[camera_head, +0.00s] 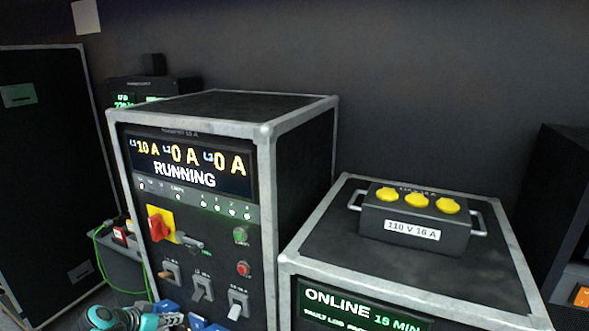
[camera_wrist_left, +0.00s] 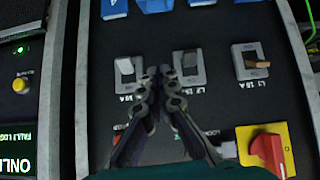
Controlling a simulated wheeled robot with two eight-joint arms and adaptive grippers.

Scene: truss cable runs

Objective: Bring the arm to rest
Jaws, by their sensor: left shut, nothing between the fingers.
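My left gripper (camera_head: 148,320) shows at the bottom edge of the head view as teal parts, low in front of the power cabinet (camera_head: 268,130). In the left wrist view its two dark fingers (camera_wrist_left: 162,76) meet at the tips, shut and empty, between the left and middle breaker switches. I cannot tell whether they touch the panel. The cabinet display (camera_head: 185,163) reads RUNNING, with 10 A, 0 A and 0 A. A red rotary handle (camera_head: 157,226) sits on a yellow plate. My right gripper is not in view.
Blue connectors (camera_wrist_left: 203,3) sit beyond the breakers. A lower cabinet (camera_head: 300,262) stands right, bearing a grey box (camera_head: 375,220) with yellow caps, marked 110 V 16 A. A green cable (camera_head: 97,262) hangs left. A dark case (camera_head: 40,150) stands far left.

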